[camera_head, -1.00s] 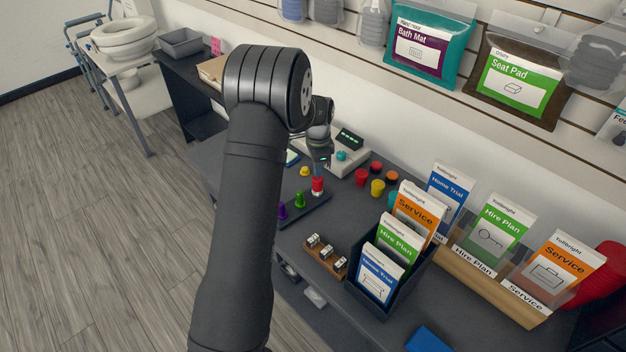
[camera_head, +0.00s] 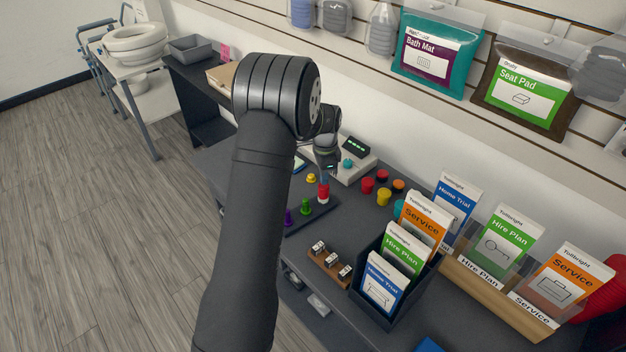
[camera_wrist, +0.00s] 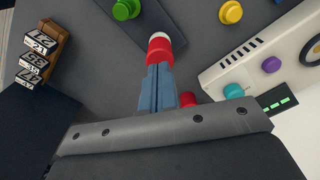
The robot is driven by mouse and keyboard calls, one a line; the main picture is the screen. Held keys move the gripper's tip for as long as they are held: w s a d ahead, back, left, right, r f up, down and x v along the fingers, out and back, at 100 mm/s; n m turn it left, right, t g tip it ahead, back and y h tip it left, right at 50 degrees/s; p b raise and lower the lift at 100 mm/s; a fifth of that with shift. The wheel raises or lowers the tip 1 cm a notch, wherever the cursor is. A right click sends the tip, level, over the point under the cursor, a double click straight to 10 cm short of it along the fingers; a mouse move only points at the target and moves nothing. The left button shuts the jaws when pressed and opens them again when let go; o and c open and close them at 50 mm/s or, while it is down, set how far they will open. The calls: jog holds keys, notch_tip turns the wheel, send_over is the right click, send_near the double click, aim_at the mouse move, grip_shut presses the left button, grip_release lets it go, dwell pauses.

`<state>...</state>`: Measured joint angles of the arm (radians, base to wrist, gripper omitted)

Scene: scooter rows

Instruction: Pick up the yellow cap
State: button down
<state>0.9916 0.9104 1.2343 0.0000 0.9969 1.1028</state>
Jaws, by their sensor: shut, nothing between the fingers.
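A yellow cap (camera_head: 384,196) stands on the dark counter right of my gripper, beside red caps (camera_head: 368,185). Another small yellow piece (camera_head: 311,178) lies near the peg board, left of my gripper; it also shows at the top of the wrist view (camera_wrist: 231,12). I cannot tell which one the task means. My gripper (camera_head: 323,180) points down with its fingers shut, at a red, white-banded piece (camera_head: 323,194) on the board. In the wrist view the blue-grey fingertips (camera_wrist: 158,68) meet or overlap that red piece (camera_wrist: 159,44); contact is unclear.
The board (camera_head: 325,211) also bears green (camera_head: 305,207) and purple (camera_head: 287,218) pegs. A pale device with a teal button (camera_wrist: 233,91) stands close behind. A wooden block of numbered stamps (camera_head: 330,264) and a dark leaflet box (camera_head: 385,310) are in front right.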

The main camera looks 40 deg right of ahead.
jog(key=c, duration=1.1)
grip_release()
jog(key=n, duration=0.1)
jog(key=w+r+n, duration=0.1)
jog(key=n, duration=0.1)
jog(key=shift+w+t+h, duration=0.15)
jog(key=shift+t+h, duration=0.15)
jog(key=shift+t, duration=0.1)
jog(key=w+r+n+t+h, duration=0.2)
jog(key=w+r+n, duration=0.15)
jog(key=n, duration=0.85)
send_over(311, 175)
jog(key=s+a, duration=0.2)
jog(key=shift+t+h, duration=0.3)
jog(key=shift+h, duration=0.1)
jog(key=f, duration=0.9)
jog(key=shift+s+d+f, duration=0.15)
jog(key=shift+s+f, duration=0.05)
jog(key=shift+f, duration=0.1)
jog(key=shift+x, duration=2.6)
